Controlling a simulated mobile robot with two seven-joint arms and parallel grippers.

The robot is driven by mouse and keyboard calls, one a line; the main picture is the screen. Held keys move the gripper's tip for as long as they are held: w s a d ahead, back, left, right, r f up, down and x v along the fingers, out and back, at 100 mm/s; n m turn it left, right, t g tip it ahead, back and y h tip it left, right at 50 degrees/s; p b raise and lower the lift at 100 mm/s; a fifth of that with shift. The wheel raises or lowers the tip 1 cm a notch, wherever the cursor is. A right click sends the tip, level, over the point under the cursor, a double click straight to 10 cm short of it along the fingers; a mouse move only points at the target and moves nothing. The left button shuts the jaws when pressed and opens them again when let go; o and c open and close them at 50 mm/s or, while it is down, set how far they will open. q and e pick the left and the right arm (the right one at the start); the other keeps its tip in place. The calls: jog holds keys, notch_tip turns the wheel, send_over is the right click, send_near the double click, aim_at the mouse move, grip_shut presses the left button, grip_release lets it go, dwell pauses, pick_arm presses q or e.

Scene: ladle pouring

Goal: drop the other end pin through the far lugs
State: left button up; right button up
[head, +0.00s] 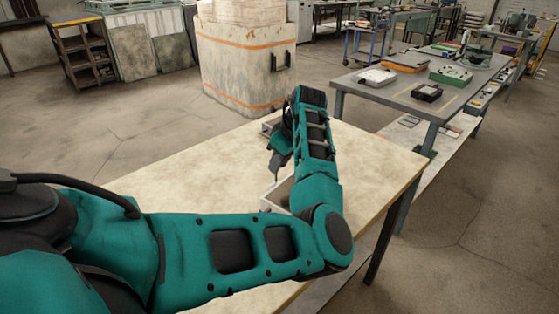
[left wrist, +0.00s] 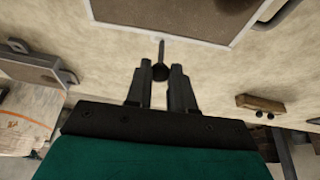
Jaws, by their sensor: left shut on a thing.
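In the left wrist view my left gripper (left wrist: 158,74) is shut on a dark, round-headed pin (left wrist: 161,54), whose thin shank points toward a pale-rimmed open frame (left wrist: 213,43) with a brown inside. I cannot tell whether the pin touches the frame. The lugs are too unclear to make out. In the head view my left gripper (head: 277,160) is mostly hidden behind my own forearm, above the worktable. The frame (head: 270,197) shows partly beside the arm there. My right gripper is not in view.
A second framed box (left wrist: 38,67) lies at the left of the wrist view. A small wooden block (left wrist: 262,103) with dark round ends or holes lies at the right, near the table edge. The pale worktable (head: 370,160) is bare on its right side. A big bin (head: 245,65) stands behind.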

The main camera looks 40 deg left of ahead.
pick_arm(q)
jog(key=shift+f+b, duration=0.35)
jog(key=shift+f, duration=1.5)
jog(key=o, duration=1.4)
jog(key=shift+r, duration=0.1)
notch_tip(320, 180, up, 3)
jog(key=p, duration=0.3)
jog(key=shift+r+p, duration=0.35)
jog(key=shift+r, duration=1.1)
